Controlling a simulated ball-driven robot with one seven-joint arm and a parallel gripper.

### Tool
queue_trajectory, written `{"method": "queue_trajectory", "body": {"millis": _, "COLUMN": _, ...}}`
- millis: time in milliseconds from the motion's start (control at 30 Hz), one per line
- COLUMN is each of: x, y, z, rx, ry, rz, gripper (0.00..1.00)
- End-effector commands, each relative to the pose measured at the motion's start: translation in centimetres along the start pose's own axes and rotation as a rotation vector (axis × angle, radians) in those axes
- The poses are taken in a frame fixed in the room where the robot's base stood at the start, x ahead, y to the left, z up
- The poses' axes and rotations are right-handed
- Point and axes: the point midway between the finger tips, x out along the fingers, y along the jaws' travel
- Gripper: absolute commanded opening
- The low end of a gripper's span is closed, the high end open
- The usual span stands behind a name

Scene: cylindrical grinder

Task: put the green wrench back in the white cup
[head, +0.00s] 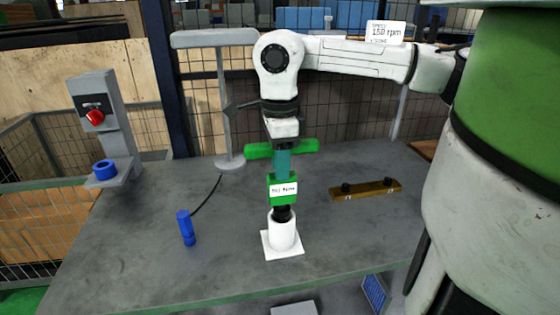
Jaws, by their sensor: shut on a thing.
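The green wrench (283,189) hangs upright below my gripper (283,138). It has a green crossbar at the top, a teal shaft, a green labelled block and a black lower end. My gripper is shut on its upper part; the fingertips are mostly hidden. The white cup (283,233) stands on a square white base on the grey table, directly below the wrench in the picture. The wrench's black end meets the cup's mouth in this view. I cannot tell how far it is inside.
A blue cylinder (186,228) with a black cable stands on the grey table (225,265) to the left. A brass bar (366,189) lies to the right. A grey post with a red switch (95,116) and a blue ring (105,169) are at far left. A lamp-like stand (223,100) rises behind.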

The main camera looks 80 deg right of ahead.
Motion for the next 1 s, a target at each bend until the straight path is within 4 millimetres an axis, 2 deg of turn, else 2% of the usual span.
{"method": "queue_trajectory", "body": {"millis": 1000, "x": 2.2, "y": 0.0, "z": 0.0, "rx": 0.000, "ry": -0.001, "rz": -0.001, "gripper": 0.00}}
